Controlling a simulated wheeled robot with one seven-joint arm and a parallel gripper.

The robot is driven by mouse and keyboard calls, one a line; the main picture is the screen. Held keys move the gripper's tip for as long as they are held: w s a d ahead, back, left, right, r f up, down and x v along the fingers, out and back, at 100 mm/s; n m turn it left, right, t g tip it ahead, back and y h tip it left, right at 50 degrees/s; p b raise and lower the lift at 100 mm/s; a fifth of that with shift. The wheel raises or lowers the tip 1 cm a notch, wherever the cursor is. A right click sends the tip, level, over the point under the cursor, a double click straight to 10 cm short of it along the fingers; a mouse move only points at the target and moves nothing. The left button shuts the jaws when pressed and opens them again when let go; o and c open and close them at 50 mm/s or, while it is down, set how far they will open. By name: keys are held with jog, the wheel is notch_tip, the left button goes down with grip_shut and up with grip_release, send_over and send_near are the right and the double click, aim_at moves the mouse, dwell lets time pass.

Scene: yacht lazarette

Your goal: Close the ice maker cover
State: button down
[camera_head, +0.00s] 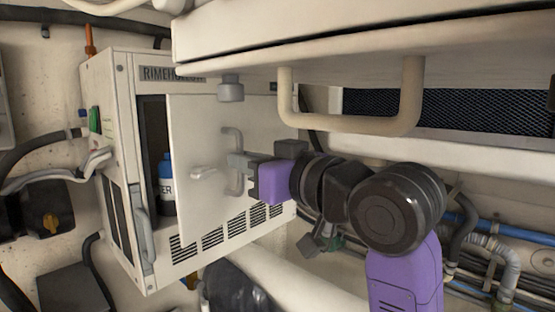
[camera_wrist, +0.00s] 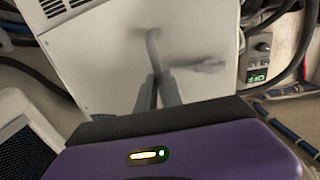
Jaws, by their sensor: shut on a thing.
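The ice maker (camera_head: 121,170) is a white box with a lettered top strip, at the left in the head view. Its cover (camera_head: 200,130) is a pale flat panel across the front, standing partly open with a dark gap at its left side. A blue-capped bottle (camera_head: 166,185) shows inside the gap. My gripper (camera_head: 238,168) is shut on the grey handle (camera_head: 229,140) of the cover. In the wrist view the cover (camera_wrist: 115,55) fills the middle, with the gripper fingers (camera_wrist: 158,90) at the handle (camera_wrist: 152,45).
A white overhead panel with a beige bar handle (camera_head: 350,122) hangs above my arm. A dark mesh grille (camera_head: 445,112) is at the right. Hoses and pipes (camera_head: 500,255) run along the lower right, and more hoses (camera_head: 40,155) lie left of the ice maker.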

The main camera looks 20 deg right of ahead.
aim_at(216, 159)
jog(key=w+a, duration=0.2)
jog(key=a, duration=0.1)
jog(key=w+a, duration=0.2)
jog(key=a, duration=0.1)
jog(key=shift+w+p, duration=0.3)
jog(key=shift+w, duration=0.1)
jog(key=c, duration=1.5)
grip_release()
jog(key=shift+a, duration=0.2)
jog(key=shift+d, duration=0.1)
jog(key=shift+d, duration=0.3)
jog(key=b+v, duration=0.2)
jog(key=v, duration=0.5)
jog(key=shift+s+d, duration=0.15)
jog(key=shift+s, duration=0.05)
jog(key=shift+r, duration=0.1)
